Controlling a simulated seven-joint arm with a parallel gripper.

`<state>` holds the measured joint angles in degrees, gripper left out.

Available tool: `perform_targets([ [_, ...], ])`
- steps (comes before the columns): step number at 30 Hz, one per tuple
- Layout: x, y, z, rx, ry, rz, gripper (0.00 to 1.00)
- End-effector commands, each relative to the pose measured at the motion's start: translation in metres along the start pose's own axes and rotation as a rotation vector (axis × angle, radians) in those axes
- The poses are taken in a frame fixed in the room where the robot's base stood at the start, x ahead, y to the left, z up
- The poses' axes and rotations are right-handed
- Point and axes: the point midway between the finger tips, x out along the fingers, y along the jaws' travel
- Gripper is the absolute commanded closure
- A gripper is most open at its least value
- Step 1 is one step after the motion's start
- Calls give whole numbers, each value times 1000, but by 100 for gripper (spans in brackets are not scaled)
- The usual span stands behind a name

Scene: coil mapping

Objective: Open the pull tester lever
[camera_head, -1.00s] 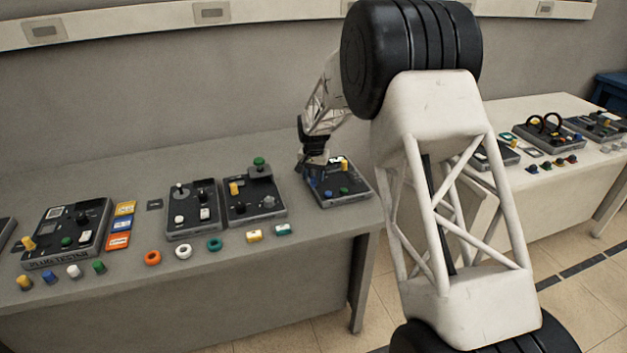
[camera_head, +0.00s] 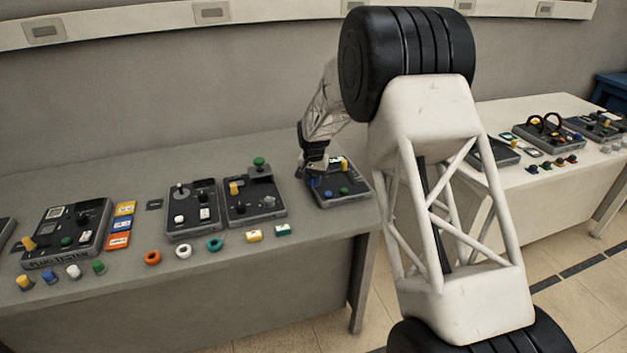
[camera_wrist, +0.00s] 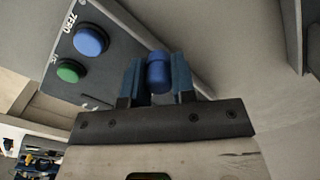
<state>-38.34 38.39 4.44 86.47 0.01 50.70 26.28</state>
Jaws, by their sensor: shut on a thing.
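The pull tester, a dark panel (camera_head: 352,198) with small coloured knobs, sits at the right end of the grey table. In the wrist view its panel (camera_wrist: 72,45) shows a blue button (camera_wrist: 90,40) by the word ZERO and a green button (camera_wrist: 68,71). My gripper (camera_head: 312,173) is low over the panel's left side. In the wrist view, my gripper (camera_wrist: 158,82) has its blue fingers shut on a blue cylindrical knob (camera_wrist: 158,70), which appears to be the lever's handle. The lever's shaft and pivot are hidden.
Left of the panel stands another dark device (camera_head: 262,204) with a green-topped post and a yellow peg. Further left are more devices and loose rings, such as an orange ring (camera_head: 153,257). A white table (camera_head: 560,185) with more devices stands right, beyond a gap.

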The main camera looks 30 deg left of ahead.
Motion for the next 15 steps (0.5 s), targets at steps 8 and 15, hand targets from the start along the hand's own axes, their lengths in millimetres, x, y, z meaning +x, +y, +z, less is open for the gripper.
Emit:
perform_targets([
  [8,0,2,-1,-11,0,0,100],
  [15,0,9,-3,-84,-1,1,100],
])
